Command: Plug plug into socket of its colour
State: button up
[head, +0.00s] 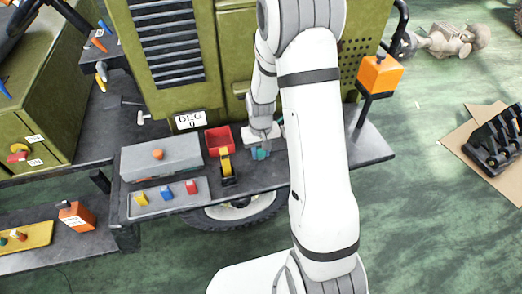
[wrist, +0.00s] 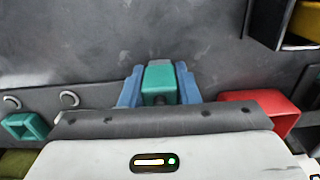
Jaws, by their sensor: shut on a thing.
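My gripper (wrist: 158,88) has blue fingers and is shut on a teal plug (wrist: 160,78). The plug shows in the head view (head: 261,154) as a small teal patch below my wrist, over the dark bench. I cannot tell whether it touches the bench. A hollow teal square piece (wrist: 25,126), which looks like a socket, is at the left of the wrist view, apart from the plug. My arm hides that part of the bench in the head view. Small yellow (head: 140,199), blue (head: 166,193) and red (head: 191,187) pieces sit on a grey tray (head: 153,207).
A red open bin (head: 220,137) stands left of my gripper, with a yellow-and-black object (head: 226,162) in front. A grey box (head: 160,167) with an orange knob is farther left. An orange box (head: 380,73) stands on a post at right. The bench right of my arm looks clear.

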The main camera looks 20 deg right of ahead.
jog(key=o, duration=1)
